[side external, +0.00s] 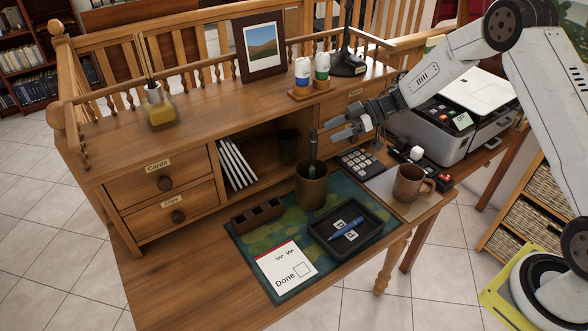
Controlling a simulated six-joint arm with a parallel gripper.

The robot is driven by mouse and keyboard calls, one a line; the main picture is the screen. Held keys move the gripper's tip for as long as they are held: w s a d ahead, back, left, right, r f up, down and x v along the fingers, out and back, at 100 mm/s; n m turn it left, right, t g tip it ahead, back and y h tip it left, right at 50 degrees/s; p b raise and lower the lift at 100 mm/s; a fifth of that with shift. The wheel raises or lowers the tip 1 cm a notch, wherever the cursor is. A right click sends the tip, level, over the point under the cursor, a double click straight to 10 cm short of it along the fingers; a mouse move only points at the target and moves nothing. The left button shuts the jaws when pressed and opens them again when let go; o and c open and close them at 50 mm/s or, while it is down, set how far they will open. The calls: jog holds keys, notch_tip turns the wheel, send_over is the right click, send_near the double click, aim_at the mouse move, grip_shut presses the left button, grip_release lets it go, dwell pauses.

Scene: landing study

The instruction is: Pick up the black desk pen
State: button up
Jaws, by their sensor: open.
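A dark pen (313,147) stands upright in a brown cup (311,190) on the desk mat; its lower part is hidden inside the cup. It looks black or very dark green. My gripper (334,128) is open and empty, with its fingers pointing left. In the picture it is just to the right of the pen's upper end, apart from it. A blue pen (346,229) lies in a black tray (375,245) in front of the cup, across small lettered cards.
A brown mug (409,184) and a calculator (360,163) are right of the cup. A small slotted wooden holder (257,215) and a "Done" notepad (286,267) lie on the mat (240,244). The desk shelf (215,110) rises behind. The left front desktop is clear.

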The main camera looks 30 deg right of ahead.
aim_at(313, 149)
jog(key=shift+a, duration=0.1)
jog(key=shift+x, duration=1.25)
jog(key=shift+w+a, duration=0.1)
jog(key=x, duration=0.5)
jog(key=shift+w+r, duration=0.1)
grip_shut()
